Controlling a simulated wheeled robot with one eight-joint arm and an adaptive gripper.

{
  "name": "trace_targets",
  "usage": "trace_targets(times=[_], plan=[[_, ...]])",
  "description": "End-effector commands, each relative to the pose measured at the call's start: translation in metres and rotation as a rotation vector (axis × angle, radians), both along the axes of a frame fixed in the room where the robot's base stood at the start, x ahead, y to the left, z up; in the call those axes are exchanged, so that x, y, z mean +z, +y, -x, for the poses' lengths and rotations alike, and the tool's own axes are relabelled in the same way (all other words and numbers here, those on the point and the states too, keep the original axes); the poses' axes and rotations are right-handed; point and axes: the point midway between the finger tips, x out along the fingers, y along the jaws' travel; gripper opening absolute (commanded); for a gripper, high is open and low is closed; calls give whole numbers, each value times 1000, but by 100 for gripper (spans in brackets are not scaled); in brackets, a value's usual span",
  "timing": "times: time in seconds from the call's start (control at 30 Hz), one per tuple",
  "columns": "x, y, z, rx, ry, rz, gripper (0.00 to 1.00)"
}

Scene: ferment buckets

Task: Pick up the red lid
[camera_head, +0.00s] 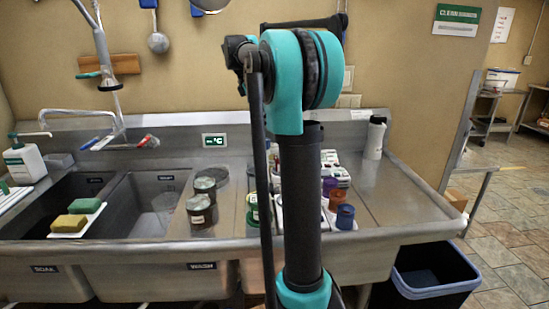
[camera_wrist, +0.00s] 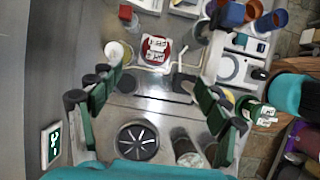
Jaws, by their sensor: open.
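In the wrist view, a round red lid (camera_wrist: 146,43) lies on the metal counter near the top middle, with white labelled pieces over part of it. My gripper (camera_wrist: 155,84) is open and empty, its dark green fingers spread wide to the left and right. The lid is beyond the fingertips, apart from them. In the head view my arm stands in front of the counter's middle; I cannot make out the lid or the gripper there.
Blue (camera_head: 345,217) and purple cups stand right of my arm. Dark jars (camera_head: 201,210) stand left of it. Sponges (camera_head: 70,223) lie by the sinks at left. A white bottle (camera_head: 375,138) stands at the back right. A black bin (camera_head: 430,275) is on the floor. The counter's right part is clear.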

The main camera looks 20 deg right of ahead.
Motion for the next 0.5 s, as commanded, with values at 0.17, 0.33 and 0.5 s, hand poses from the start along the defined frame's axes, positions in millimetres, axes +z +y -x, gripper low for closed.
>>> trace_targets(times=[0.17, 0.33, 0.5], plan=[[-34, -14, 3, -2, 0, 0, 76], [-63, -26, 5, -2, 0, 0, 76], [-81, -33, 6, -1, -1, -1, 76]])
